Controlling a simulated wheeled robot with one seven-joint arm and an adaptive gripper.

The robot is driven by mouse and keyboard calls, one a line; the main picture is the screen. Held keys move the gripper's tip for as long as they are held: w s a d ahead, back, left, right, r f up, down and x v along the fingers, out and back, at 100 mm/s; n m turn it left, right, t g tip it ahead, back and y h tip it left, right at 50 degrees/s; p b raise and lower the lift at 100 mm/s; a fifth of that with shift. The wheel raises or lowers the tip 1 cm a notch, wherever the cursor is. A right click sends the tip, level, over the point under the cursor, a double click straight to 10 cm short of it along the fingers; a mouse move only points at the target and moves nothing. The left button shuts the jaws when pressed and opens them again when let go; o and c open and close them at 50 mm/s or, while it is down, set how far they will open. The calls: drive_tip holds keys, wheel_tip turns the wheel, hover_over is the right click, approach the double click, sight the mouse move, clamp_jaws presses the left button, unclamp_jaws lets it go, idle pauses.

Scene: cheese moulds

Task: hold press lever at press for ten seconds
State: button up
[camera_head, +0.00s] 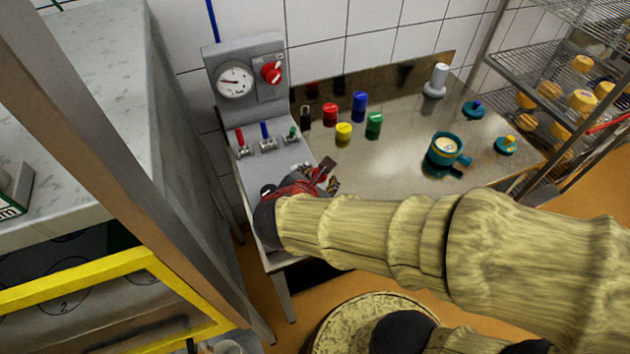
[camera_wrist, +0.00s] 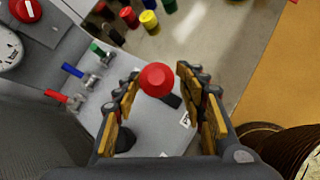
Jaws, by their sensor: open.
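A round red knob (camera_wrist: 157,79), which looks like the press lever's end, stands above the grey panel of the press (camera_head: 229,157). In the wrist view it lies between the two fingers of my gripper (camera_wrist: 160,84). The fingers are spread, with a gap visible on each side of the knob. Whether either finger touches it I cannot tell. In the head view my gripper (camera_head: 318,182) is over the right part of the panel and hides the lever.
The press has a gauge (camera_head: 234,82), a red dial (camera_head: 271,73) and small red, blue and green valve handles (camera_head: 265,132). Coloured caps (camera_head: 343,131) and a teal mould (camera_head: 446,149) stand on the steel table. A wire rack (camera_head: 560,90) with cheeses is at right.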

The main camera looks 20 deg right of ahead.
drive_tip(key=v, duration=1.1)
drive_tip(key=shift+s+a+r, duration=0.15)
drive_tip(key=shift+s+a, duration=0.05)
drive_tip(key=shift+s, duration=0.1)
drive_tip(key=s+a+f+m+g+y, duration=0.4)
drive_tip(key=s+m+y, duration=0.25)
drive_tip(key=m, duration=0.75)
drive_tip(key=w+d+r+m+t, duration=0.1)
drive_tip(key=w+d+r+m, duration=0.1)
drive_tip(key=d+r+m, duration=0.3)
drive_tip(key=d+m, duration=0.4)
drive_tip(key=shift+d+r+t, duration=0.3)
drive_tip(key=shift+d, duration=0.05)
